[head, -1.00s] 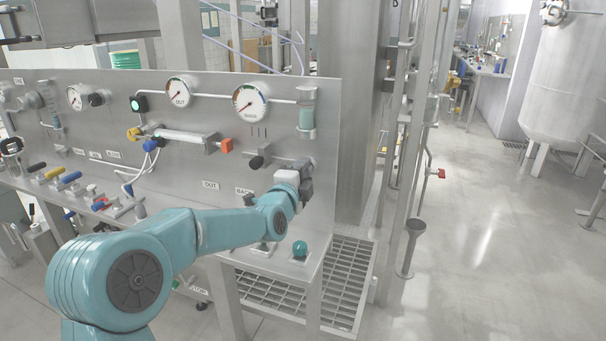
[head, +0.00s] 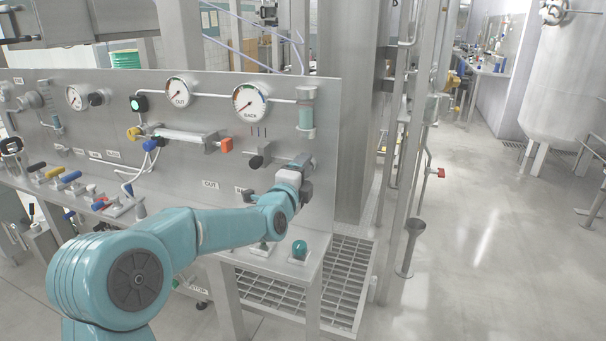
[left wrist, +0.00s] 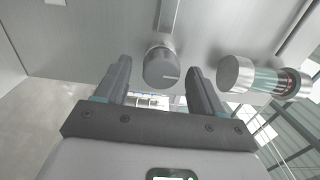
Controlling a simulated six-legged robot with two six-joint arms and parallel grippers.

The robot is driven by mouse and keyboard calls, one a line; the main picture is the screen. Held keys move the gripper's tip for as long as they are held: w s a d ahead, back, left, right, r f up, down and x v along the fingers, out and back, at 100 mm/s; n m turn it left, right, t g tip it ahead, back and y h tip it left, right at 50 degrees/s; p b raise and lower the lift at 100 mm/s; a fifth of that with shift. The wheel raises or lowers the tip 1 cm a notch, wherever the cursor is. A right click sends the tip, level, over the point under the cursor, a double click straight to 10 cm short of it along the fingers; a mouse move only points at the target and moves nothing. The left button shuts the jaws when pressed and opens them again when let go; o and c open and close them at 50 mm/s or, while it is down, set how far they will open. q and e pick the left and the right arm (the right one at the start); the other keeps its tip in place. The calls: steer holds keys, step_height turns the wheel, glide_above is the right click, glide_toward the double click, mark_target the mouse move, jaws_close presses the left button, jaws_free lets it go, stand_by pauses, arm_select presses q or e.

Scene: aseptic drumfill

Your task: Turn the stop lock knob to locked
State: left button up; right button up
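A round grey knob (left wrist: 162,68) with a light line on its face sticks out from the steel panel in the left wrist view. I cannot read any label on it there. My left gripper (left wrist: 158,82) is open, with one finger on each side of the knob. My right gripper is not in view.
The sight glass (head: 306,115) is close to the gripper, and it also shows in the left wrist view (left wrist: 265,79). A black knob (head: 259,158) and two gauges are nearby. A green button (head: 299,249) sits on the ledge below. Free floor lies to the right.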

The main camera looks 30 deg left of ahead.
arm_select(q)
steer(key=b+v, duration=0.2)
steer(key=v, duration=1.4)
steer(key=shift+s+d, duration=0.15)
